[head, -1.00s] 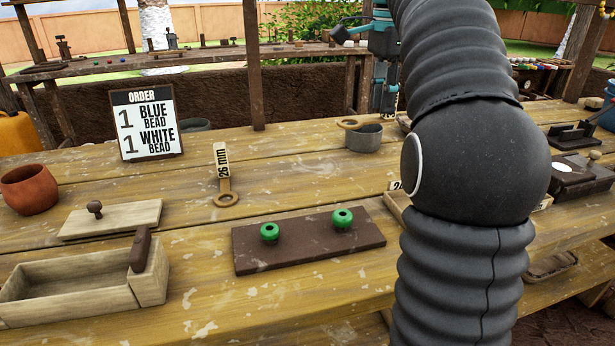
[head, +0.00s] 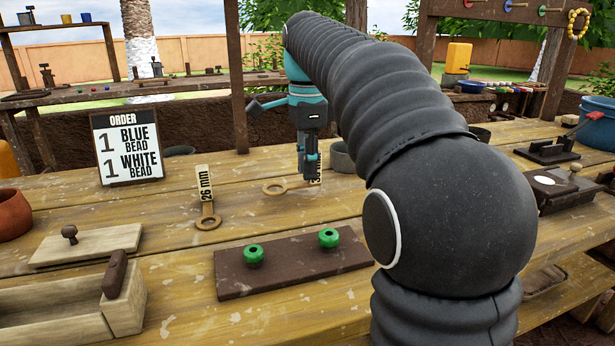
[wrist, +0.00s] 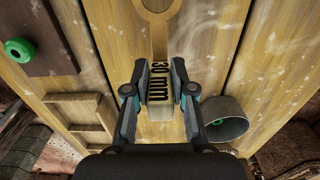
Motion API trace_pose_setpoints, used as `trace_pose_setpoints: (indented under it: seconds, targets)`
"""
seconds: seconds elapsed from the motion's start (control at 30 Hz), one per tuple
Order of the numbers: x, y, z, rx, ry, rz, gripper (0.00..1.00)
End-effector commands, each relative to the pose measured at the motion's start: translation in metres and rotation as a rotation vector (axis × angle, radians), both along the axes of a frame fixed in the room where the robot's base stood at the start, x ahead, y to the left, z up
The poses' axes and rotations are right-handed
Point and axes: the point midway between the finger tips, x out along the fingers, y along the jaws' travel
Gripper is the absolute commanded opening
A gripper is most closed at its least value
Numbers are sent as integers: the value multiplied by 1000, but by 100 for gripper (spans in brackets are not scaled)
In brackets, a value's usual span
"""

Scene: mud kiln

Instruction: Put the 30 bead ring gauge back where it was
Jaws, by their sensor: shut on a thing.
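The 30 mm ring gauge (head: 277,187) is a wooden ring with a handle and a white tag marked "30 mm". In the wrist view its tag (wrist: 159,82) sits between the fingers of my gripper (wrist: 160,78), which is shut on it. In the head view my gripper (head: 311,172) is over the back middle of the bench, holding the gauge by its tag end, with the ring pointing left. I cannot tell whether the gauge touches the bench. A 26 mm ring gauge (head: 208,222) stands to its left.
A grey cup (head: 342,158) is close behind my gripper; it also shows in the wrist view (wrist: 226,118). A brown board (head: 285,268) with two green beads lies in front. A wooden tray (wrist: 80,110) is near. The bench between the two gauges is clear.

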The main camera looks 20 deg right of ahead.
Motion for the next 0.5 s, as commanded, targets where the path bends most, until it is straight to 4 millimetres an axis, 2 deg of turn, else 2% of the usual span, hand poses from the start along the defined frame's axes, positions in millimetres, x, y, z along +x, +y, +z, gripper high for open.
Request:
trace_pose_setpoints:
  seconds: [0.03, 0.17, 0.5]
  targets:
    - [-1, 0, -10, 0, 2, 0, 0]
    - [-1, 0, -22, 0, 1, 0, 0]
    - [0, 0, -24, 0, -1, 1, 0]
